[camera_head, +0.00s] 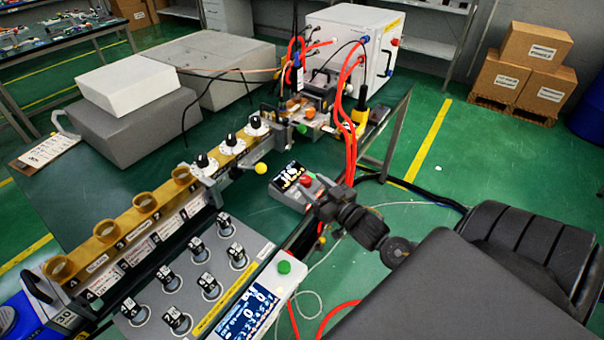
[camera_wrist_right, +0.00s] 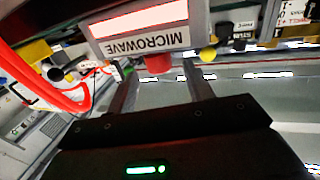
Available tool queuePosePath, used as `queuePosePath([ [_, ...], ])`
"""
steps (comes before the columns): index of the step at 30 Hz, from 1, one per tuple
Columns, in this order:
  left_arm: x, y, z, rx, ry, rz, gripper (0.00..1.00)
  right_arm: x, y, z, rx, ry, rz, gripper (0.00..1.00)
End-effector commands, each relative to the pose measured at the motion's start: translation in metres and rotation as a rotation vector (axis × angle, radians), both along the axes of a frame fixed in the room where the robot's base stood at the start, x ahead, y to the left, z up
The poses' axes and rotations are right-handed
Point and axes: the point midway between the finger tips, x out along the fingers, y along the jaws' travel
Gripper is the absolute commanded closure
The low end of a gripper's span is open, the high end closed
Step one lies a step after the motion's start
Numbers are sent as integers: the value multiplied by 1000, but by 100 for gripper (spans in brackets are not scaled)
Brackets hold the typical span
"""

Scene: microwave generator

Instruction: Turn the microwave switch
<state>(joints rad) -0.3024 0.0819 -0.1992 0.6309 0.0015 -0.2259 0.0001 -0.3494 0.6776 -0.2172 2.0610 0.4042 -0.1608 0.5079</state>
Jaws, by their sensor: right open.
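The microwave control box (camera_head: 283,196) is a small grey unit with a lit screen and a red switch (camera_head: 305,180) on top. It stands at the bench's right edge in the head view. In the wrist view its label panel (camera_wrist_right: 140,32) reads MICROWAVE upside down, and the red switch (camera_wrist_right: 158,64) shows below it. My right gripper (camera_head: 322,201) is at the box's right side, close to the switch. In the wrist view its two fingers (camera_wrist_right: 160,77) are apart, with the switch in the gap at their tips. I cannot tell whether they touch it. My left gripper is not in view.
Red hoses (camera_head: 350,130) hang just behind my right gripper.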

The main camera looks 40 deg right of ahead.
Motion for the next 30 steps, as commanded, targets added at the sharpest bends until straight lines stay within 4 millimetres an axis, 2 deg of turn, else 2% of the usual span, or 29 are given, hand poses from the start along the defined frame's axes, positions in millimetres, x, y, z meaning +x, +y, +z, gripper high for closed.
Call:
queuePosePath([
  [3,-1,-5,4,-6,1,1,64,23,0,2,-1,-3,-2,48],
  [9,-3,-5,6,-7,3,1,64,49,1,1,-1,-1,0,48],
  [14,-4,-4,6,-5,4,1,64,57,2,0,-1,0,-1,48],
  [22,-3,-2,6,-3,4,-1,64,58,2,0,-1,0,0,48],
  [30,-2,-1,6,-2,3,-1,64,58,2,0,-1,0,0,84],
])
